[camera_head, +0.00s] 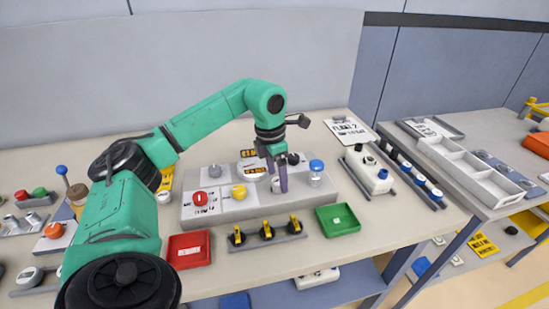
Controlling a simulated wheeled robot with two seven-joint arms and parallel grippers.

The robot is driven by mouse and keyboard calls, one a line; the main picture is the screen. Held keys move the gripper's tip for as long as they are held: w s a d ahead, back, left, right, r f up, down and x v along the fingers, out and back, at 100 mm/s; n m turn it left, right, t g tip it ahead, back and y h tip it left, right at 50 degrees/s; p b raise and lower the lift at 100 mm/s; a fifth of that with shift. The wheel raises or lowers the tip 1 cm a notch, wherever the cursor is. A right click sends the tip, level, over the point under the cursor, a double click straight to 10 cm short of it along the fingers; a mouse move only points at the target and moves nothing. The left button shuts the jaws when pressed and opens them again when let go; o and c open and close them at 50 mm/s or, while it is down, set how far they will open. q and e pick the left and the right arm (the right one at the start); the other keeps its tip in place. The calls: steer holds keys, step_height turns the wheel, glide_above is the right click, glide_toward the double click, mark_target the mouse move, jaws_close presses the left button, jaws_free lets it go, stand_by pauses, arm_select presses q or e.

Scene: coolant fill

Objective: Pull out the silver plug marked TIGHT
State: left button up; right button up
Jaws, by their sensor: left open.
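My left gripper (279,178), with purple fingers, comes down over the right half of a grey block (242,212) in the middle of the table. It is open. A silver plug (214,171) stands at the block's back left, clear of the gripper. A second silver piece (275,185) shows beside my fingers, partly hidden by them; I cannot tell whether it touches them. The word TIGHT is not readable on any label. My right gripper is not in view.
The block also carries a red knob (201,198), a yellow knob (238,191) and a blue-topped cylinder (316,168). In front are a red tray (188,250), a rack of yellow-and-black pieces (267,235) and a green tray (338,220). A white box (368,170) stands to the right.

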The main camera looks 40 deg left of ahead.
arm_select(q)
steer(key=shift+w+f, duration=0.15)
steer(key=shift+f, duration=0.45)
jaws_close()
steer(key=c, duration=1)
jaws_free()
steer(key=shift+c, duration=0.8)
steer(key=shift+r, duration=0.15)
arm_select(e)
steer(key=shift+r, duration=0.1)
arm_select(q)
steer(key=shift+r, duration=0.15)
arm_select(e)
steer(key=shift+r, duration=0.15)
arm_select(q)
steer(key=shift+p, duration=0.3)
jaws_close()
steer(key=shift+r, duration=0.15)
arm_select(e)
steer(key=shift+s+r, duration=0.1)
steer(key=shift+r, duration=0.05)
